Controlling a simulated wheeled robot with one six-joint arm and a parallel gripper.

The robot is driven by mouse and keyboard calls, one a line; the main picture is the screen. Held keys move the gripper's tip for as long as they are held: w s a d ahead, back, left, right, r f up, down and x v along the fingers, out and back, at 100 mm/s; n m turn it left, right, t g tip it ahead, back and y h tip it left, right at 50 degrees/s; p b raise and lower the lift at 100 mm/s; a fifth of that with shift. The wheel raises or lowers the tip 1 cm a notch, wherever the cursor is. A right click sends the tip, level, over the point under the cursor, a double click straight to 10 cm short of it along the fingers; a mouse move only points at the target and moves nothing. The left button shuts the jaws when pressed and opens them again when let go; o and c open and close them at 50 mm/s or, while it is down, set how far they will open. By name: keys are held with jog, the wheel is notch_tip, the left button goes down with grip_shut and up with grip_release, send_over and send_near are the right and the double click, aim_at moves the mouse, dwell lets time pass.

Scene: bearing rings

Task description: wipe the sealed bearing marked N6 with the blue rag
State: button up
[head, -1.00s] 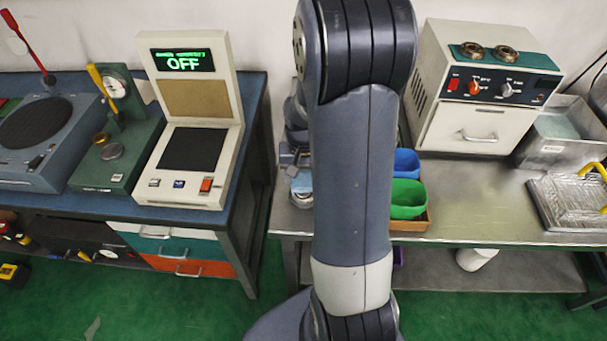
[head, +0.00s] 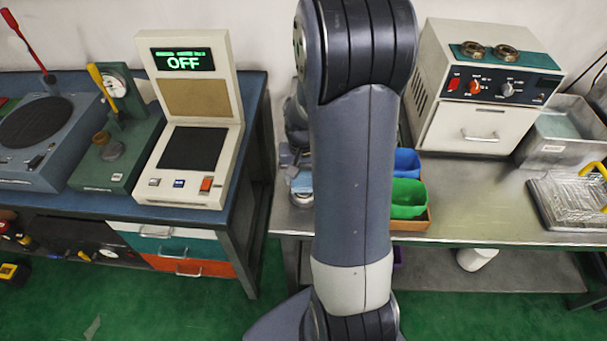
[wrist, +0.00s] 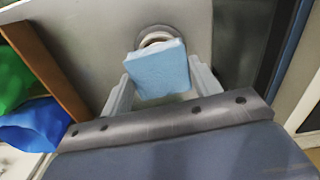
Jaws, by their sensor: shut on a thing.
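The blue rag (wrist: 160,72) is a light blue folded pad held between the two pale fingers of my gripper (wrist: 161,86) in the wrist view. A metal bearing ring (wrist: 155,35) lies on the bench just beyond the rag, which hides part of it. I cannot tell whether rag and ring touch. In the head view my gripper (head: 294,163) is partly hidden behind my arm, with the rag (head: 303,181) below it and the ring (head: 301,198) under that. No N6 mark is readable.
A wooden tray (head: 412,226) with a green bin (head: 408,198) and a blue bin (head: 406,162) stands right of my gripper. Two rings sit atop the cream oven (head: 465,125). A display unit (head: 190,165) reading OFF stands on the left bench. The metal bench (head: 480,205) has clear room.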

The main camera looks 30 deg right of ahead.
aim_at(308, 180)
jog(key=shift+f+b, duration=1.1)
jog(key=shift+f, duration=0.3)
dwell(0.4)
jog(key=shift+w+a+r, duration=0.1)
jog(key=shift+w+a, duration=0.25)
jog(key=shift+a, duration=0.4)
jog(key=shift+s+d, duration=0.45)
jog(key=shift+d, duration=0.2)
jog(key=shift+s+d, duration=0.45)
jog(key=shift+d, duration=0.2)
jog(key=shift+a, duration=0.1)
